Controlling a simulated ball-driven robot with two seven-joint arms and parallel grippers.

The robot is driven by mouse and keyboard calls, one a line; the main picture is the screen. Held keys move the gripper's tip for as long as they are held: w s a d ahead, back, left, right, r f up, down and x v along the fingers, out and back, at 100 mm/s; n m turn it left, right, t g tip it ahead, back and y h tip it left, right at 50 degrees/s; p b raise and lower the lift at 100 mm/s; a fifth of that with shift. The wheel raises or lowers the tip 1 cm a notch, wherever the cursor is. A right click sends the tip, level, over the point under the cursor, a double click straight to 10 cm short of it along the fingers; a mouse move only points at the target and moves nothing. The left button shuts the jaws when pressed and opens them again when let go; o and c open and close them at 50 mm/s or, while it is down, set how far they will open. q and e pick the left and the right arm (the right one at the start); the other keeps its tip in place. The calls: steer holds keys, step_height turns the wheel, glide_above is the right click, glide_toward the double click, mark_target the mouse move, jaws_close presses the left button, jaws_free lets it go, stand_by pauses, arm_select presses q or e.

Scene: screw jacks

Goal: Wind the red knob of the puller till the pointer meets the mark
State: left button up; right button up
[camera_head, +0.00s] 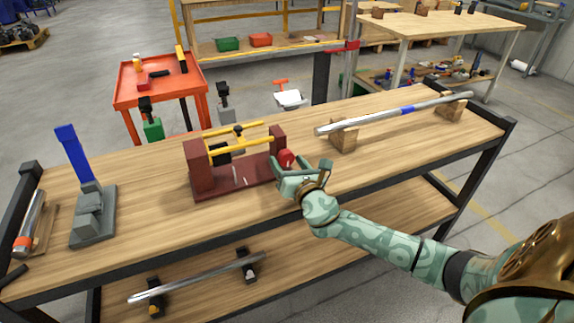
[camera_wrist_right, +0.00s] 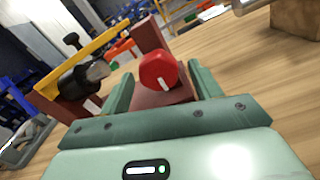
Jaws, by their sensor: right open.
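The puller (camera_head: 204,183) stands on the bench, with dark red end blocks and base, yellow rails and a black block between them. Its red knob (camera_head: 287,158) is on the right end block; in the right wrist view the knob (camera_wrist_right: 156,68) shows a white stripe. My right gripper (camera_head: 302,169) is open at the knob, its fingers (camera_wrist_right: 162,88) to either side of it in the wrist view. I cannot tell whether they touch it. White lines show near the block and base, too small to tell pointer from mark. My left gripper is not in view.
A long metal bar (camera_head: 390,115) with a blue band rests on wooden blocks (camera_head: 344,137) at the right. A grey stand with a blue lever (camera_head: 74,150) is at the left. The bench (camera_head: 400,160) is clear right of my gripper. An orange cart (camera_head: 160,93) stands behind.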

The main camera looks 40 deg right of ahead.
steer(key=shift+w, duration=0.1)
steer(key=c, duration=1)
steer(key=shift+m, duration=0.3)
